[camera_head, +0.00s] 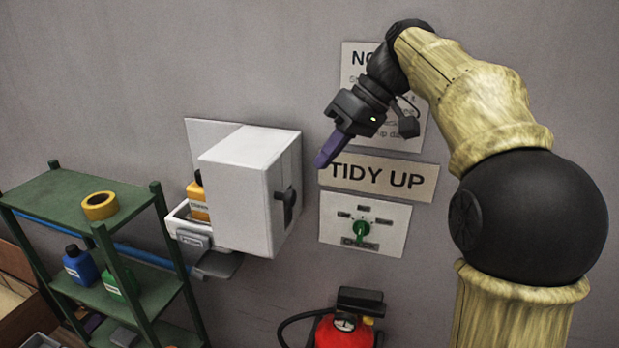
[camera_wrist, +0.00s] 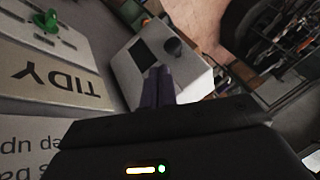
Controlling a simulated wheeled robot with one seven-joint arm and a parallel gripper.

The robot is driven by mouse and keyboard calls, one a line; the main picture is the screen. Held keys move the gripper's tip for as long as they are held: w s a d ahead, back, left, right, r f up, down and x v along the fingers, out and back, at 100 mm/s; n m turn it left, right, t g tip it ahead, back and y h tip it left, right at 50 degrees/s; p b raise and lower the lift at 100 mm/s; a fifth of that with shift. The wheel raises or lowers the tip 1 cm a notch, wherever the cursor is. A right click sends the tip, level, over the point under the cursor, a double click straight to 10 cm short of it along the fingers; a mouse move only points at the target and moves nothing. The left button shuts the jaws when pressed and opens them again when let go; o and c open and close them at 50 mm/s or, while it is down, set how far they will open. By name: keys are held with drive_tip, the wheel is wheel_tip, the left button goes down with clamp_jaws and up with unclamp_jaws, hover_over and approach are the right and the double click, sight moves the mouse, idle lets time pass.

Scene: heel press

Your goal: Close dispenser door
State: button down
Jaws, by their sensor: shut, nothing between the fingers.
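The white dispenser (camera_head: 235,195) is mounted on the wall. Its boxy white front has a dark handle or knob (camera_head: 288,205) on the right-hand face, and this face with a dark window and the knob (camera_wrist: 172,47) also shows in the wrist view. On the left, an orange bottle (camera_head: 197,203) in a labelled tray is exposed; I cannot tell exactly how far the door stands open. My gripper (camera_head: 324,158), with purple fingers, is shut and empty, up and right of the dispenser. In the wrist view its fingertips (camera_wrist: 158,73) overlap the dispenser face; contact is not visible.
A green shelf (camera_head: 75,190) with yellow tape and bottles stands at left. A TIDY UP sign (camera_head: 380,178) and a panel with a green knob (camera_head: 360,232) are on the wall at right. A red extinguisher (camera_head: 345,330) is below. Space in front of the dispenser looks clear.

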sight(267, 190)
drive_tip(key=x, duration=0.5)
drive_tip(key=shift+a+f+p, duration=0.15)
drive_tip(key=shift+f+p, duration=0.05)
drive_tip(key=shift+p, duration=0.1)
